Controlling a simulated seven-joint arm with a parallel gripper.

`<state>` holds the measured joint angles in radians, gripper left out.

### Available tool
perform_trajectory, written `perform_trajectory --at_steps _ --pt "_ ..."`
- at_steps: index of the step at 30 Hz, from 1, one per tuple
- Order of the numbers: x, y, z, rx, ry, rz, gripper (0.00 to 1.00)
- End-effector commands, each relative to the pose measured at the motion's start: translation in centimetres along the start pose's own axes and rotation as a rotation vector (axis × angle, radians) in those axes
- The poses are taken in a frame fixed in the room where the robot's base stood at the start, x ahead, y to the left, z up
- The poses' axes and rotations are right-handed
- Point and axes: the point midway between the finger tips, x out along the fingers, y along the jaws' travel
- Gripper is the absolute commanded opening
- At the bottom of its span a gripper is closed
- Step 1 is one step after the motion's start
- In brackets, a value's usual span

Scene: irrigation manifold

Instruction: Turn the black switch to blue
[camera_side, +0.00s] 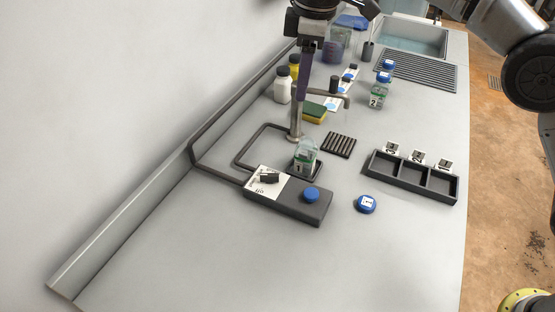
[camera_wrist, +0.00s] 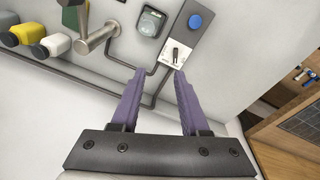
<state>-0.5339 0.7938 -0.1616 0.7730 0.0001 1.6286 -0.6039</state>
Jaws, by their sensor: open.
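The black switch (camera_side: 269,178) sits on the white label panel of a dark grey control box (camera_side: 318,212) in the side view. In the wrist view the black switch (camera_wrist: 175,53) stands on its white plate, just beyond the fingertips. Its markings are too small to read. A round blue button (camera_side: 312,194) is on the same box; it also shows in the wrist view (camera_wrist: 195,21). My gripper (camera_wrist: 159,72) has purple fingers, spread apart with nothing between them. In the side view my gripper (camera_side: 303,98) hangs high, apart from the switch; one finger largely hides the other.
A bottle marked 1 (camera_side: 304,157) stands behind the box, near the metal spout (camera_side: 297,120). A blue lid (camera_side: 366,204) and a dark three-compartment tray (camera_side: 388,178) lie to the right. A dark pipe (camera_side: 193,140) runs from the box along the wall. The front counter is clear.

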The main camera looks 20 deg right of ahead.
Motion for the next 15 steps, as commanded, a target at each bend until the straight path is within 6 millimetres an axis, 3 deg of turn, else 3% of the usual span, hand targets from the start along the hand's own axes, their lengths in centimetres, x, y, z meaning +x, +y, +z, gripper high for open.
perform_trajectory --at_steps 1,3,6,15 --pt "2.2 -0.7 -1.4 -0.023 -0.018 -0.015 0.45" --pt "4.5 -1.6 -2.4 -0.045 -0.043 -0.034 0.45" --pt "6.9 -2.8 -3.1 -0.068 -0.076 -0.057 0.45" --pt "9.5 -3.9 -3.3 -0.084 -0.090 -0.067 0.45"
